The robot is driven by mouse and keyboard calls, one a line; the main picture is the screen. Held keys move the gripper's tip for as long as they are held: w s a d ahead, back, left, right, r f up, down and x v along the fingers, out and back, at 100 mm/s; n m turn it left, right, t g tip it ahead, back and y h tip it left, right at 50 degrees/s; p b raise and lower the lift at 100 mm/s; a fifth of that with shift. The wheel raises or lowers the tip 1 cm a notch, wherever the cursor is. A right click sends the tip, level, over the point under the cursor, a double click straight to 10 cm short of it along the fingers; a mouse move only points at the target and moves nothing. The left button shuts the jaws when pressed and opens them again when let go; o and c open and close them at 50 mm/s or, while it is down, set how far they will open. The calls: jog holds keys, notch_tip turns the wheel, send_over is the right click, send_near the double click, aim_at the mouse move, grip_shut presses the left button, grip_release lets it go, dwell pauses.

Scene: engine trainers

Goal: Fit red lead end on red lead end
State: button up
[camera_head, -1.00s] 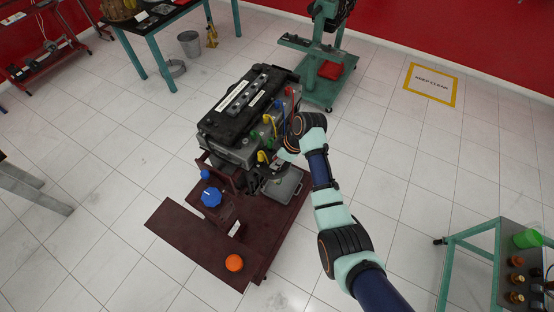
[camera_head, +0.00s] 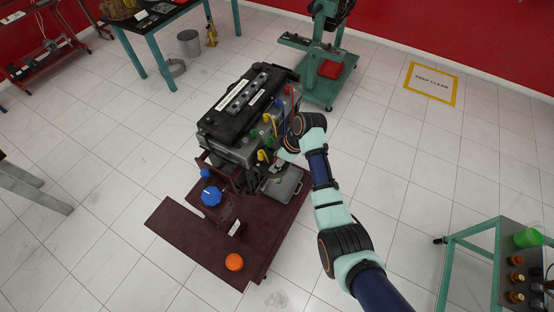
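The engine trainer (camera_head: 238,112) stands on a dark red base, with a black ribbed cover on top. A thin red lead (camera_head: 289,100) shows on its right side, close behind my wrist. Its ends are too small to make out, and I cannot tell whether two red ends meet. My arm reaches in from the lower right, and its wrist (camera_head: 303,130) is beside the engine's right side. My gripper is hard to pick out against the dark engine parts below the wrist. Its fingers and anything in them cannot be made out.
Yellow leads (camera_head: 263,156), green caps and a blue cap (camera_head: 278,103) are close to the red lead. A grey tray (camera_head: 283,184), a blue knob (camera_head: 211,196) and an orange knob (camera_head: 234,262) are on the base (camera_head: 195,240).

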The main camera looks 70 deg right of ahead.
jog(key=shift+r, duration=0.1)
jog(key=v, duration=1.2)
jog(key=shift+w, duration=0.1)
jog(key=w+a+r+t+h+p, duration=0.1)
jog(key=w+a+r, duration=0.1)
jog(key=w+a, duration=0.45)
jog(key=w+a+r+t+p, duration=0.1)
jog(key=w+a+r+p, duration=0.15)
jog(key=a, duration=0.65)
jog(key=w+a+r+t+h+p, duration=0.1)
jog(key=w+a+r, duration=0.1)
jog(key=w+a, duration=0.45)
jog(key=s+a+r+t, duration=0.1)
jog(key=a+r, duration=0.3)
jog(key=a, duration=0.3)
jog(key=s+a+r+m+t+p, duration=0.1)
jog(key=s+a+r+t, duration=0.1)
jog(key=a, duration=0.5)
jog(key=s+a+r+t+y+p, duration=0.1)
jog(key=s+a+r+t, duration=0.1)
jog(key=a+r, duration=0.3)
jog(key=a, duration=0.3)
jog(key=shift+r+m, duration=0.3)
jog(key=shift+r, duration=0.05)
